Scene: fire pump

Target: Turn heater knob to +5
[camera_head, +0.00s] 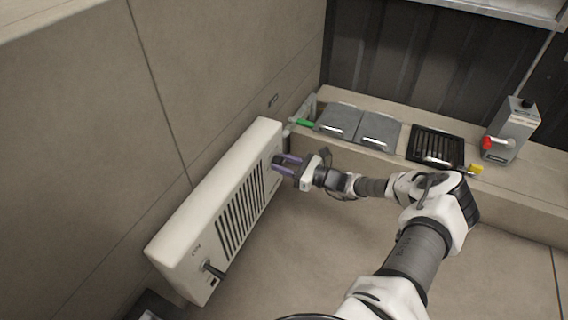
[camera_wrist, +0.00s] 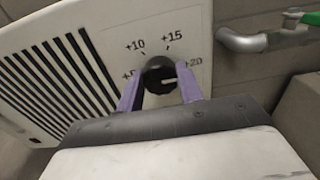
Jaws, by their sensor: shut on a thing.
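The white heater (camera_head: 181,221) is mounted along the wall, with its grille and a control end facing my arm. In the wrist view its black round knob (camera_wrist: 158,72) shows, with marks around it reading +5, partly covered, +10, +15 and +20. The knob's white pointer line aims to the right, near the +20 side. My gripper (camera_head: 281,162) is at the far end of the heater. In the wrist view the two purple fingers of my gripper (camera_wrist: 160,88) are on either side of the knob, shut on it. In the head view the knob is hidden.
A grey pipe (camera_wrist: 243,41) with a green handle (camera_head: 304,123) is close beside the heater's far end. A ledge holds grey panels (camera_head: 360,125), a black vent (camera_head: 436,146) and a grey box with a red knob (camera_head: 511,130). Floor in front of the heater is clear.

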